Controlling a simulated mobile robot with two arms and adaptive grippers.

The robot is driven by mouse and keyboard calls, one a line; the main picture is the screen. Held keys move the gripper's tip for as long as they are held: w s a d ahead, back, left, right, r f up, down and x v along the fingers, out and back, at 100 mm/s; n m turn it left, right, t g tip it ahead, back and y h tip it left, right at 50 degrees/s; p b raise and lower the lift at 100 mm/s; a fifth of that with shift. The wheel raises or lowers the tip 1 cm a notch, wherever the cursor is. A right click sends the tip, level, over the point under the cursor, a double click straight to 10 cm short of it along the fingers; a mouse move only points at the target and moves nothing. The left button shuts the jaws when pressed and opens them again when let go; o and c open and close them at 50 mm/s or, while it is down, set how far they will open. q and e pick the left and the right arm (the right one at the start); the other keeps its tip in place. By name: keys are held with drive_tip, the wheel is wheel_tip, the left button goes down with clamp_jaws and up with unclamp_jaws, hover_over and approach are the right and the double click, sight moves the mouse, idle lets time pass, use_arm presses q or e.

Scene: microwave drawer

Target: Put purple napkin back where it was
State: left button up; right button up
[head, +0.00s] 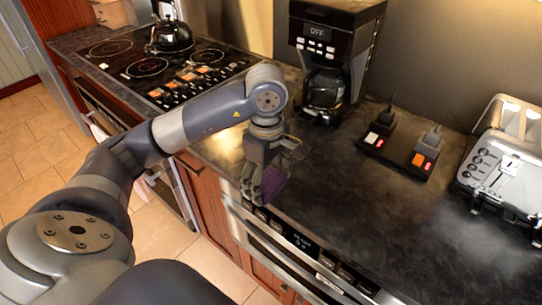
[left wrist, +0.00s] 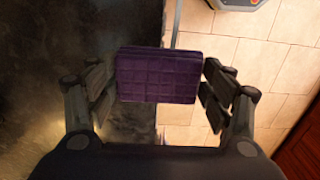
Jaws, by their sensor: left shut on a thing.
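The purple napkin (head: 273,188) is a folded, quilted cloth. My left gripper (head: 260,180) is shut on it, over the front edge of the dark counter above the built-in appliance (head: 290,250). In the left wrist view the napkin (left wrist: 158,77) sits between the two fingers of the left gripper (left wrist: 160,92). Behind it there, the dark counter is on the left and the tiled floor on the right. Whether the napkin touches the counter I cannot tell. My right gripper is not in view.
A coffee maker (head: 328,60) stands at the back of the counter (head: 330,185). A switch box (head: 400,148) and a silver toaster (head: 505,165) are to the right. A stove (head: 150,65) with a kettle (head: 170,36) is at left. The middle counter is clear.

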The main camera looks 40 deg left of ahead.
sight(271, 166)
use_arm(q)
drive_tip(key=w, duration=0.1)
drive_tip(key=w+a, duration=0.1)
drive_tip(key=w+a+p, duration=0.1)
drive_tip(key=w, duration=0.1)
drive_tip(key=w+a, duration=0.1)
drive_tip(key=w, duration=0.1)
drive_tip(key=w+p, duration=0.1)
drive_tip(key=w, duration=0.1)
drive_tip(key=w+a+f, duration=0.1)
drive_tip(key=w, duration=0.1)
drive_tip(key=shift+a+p, duration=0.3)
drive_tip(key=shift+p, duration=0.1)
wheel_tip(271, 166, down, 2)
drive_tip(key=shift+f+p, duration=0.2)
drive_tip(key=shift+p, duration=0.55)
drive_tip(key=shift+f, duration=0.4)
drive_tip(key=shift+w+a+f, duration=0.1)
drive_tip(key=shift+f, duration=0.1)
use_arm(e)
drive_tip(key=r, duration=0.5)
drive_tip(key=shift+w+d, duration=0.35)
use_arm(q)
drive_tip(key=shift+f, duration=0.1)
